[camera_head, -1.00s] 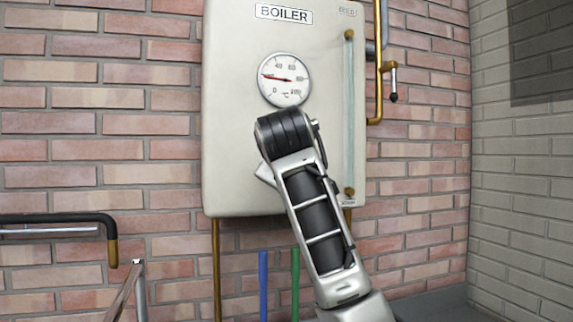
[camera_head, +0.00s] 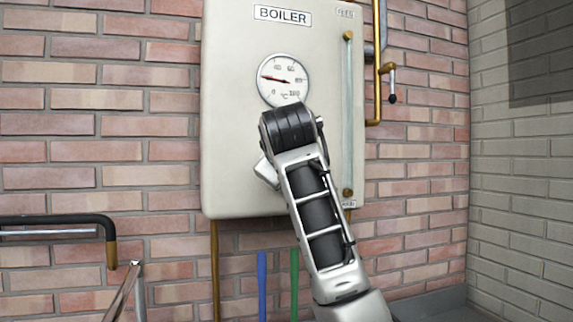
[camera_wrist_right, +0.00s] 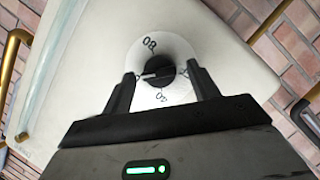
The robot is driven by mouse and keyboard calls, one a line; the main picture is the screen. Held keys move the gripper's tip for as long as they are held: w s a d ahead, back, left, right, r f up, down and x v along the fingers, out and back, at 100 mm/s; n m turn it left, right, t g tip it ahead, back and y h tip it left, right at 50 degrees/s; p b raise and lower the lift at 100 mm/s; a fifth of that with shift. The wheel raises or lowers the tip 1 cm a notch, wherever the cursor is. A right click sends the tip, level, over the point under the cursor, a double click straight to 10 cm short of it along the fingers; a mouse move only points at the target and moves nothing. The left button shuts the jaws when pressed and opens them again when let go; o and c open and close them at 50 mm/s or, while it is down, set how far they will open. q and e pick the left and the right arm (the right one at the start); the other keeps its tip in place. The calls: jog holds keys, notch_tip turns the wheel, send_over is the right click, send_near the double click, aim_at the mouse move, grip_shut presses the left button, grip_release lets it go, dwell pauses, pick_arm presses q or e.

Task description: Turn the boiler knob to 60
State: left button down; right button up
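The white boiler (camera_head: 232,150) hangs on the brick wall. Its round gauge (camera_head: 284,92) has a red needle pointing left, towards the low part of the scale. The boiler knob (camera_wrist_right: 158,73) shows in the right wrist view as a black disc with a pale pointer line, on a white dial marked 80 and 40. The pointer line lies towards the left finger; the mark there is hidden. My right gripper (camera_wrist_right: 160,70) is open, its fingers on either side of the knob with gaps visible. In the head view my right arm hides the knob. My left gripper is not in view.
A vertical glass tube (camera_head: 348,115) runs down the boiler's right side. A brass pipe with a black-tipped lever (camera_head: 391,85) is right of it. Blue and green pipes (camera_head: 294,285) stand below the boiler. A black pipe (camera_head: 55,219) is at lower left.

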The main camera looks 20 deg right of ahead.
pick_arm(q)
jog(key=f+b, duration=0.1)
jog(key=b, duration=0.1)
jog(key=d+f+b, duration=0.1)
jog(key=b, duration=0.2)
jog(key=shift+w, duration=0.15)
pick_arm(e)
jog(key=v, duration=1.6)
